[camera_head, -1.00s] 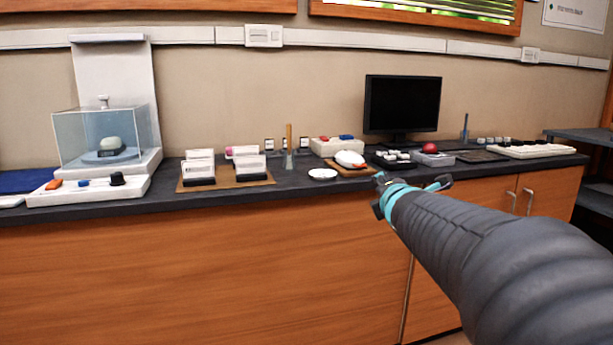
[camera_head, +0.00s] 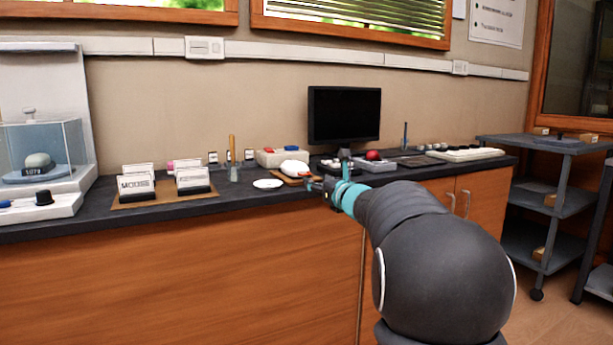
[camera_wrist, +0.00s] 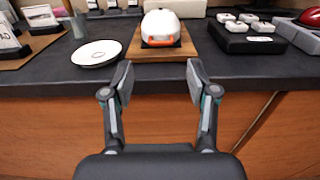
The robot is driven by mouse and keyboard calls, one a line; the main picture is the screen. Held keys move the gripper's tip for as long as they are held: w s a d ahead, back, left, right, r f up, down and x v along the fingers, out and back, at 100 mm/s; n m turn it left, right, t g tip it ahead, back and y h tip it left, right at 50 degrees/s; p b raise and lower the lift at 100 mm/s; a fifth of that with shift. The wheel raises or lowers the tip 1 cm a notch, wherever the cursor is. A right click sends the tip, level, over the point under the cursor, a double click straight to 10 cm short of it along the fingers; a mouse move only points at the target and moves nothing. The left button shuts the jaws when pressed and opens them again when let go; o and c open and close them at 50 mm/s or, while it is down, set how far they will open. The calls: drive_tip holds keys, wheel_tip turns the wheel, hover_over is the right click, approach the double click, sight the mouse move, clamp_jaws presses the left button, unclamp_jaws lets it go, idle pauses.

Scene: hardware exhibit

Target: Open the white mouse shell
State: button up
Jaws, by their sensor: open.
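The white mouse shell (camera_wrist: 160,27) sits on a brown wooden board (camera_wrist: 190,47) on the dark counter, ahead of my gripper in the wrist view. An orange handle-like piece (camera_wrist: 160,41) is on its near face. In the head view the white mouse shell (camera_head: 294,167) is near the counter's front edge, left of the monitor. My gripper (camera_wrist: 160,80) is open and empty, its two fingers apart, in front of the counter edge and short of the shell. In the head view my gripper (camera_head: 318,184) is close to the board, and the contact gap is hard to judge.
A white round dish (camera_wrist: 97,52) lies left of the board. A dark tray with white blocks (camera_wrist: 245,35) is on the right. A black monitor (camera_head: 344,115) stands behind. Label cards (camera_head: 137,183) are further left. The counter front (camera_head: 180,275) is below.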

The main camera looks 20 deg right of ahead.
sight(306, 175)
drive_tip(key=w+p, duration=0.1)
drive_tip(key=w, duration=0.6)
drive_tip(key=shift+w+a, duration=0.15)
drive_tip(key=shift+w, duration=0.1)
clamp_jaws()
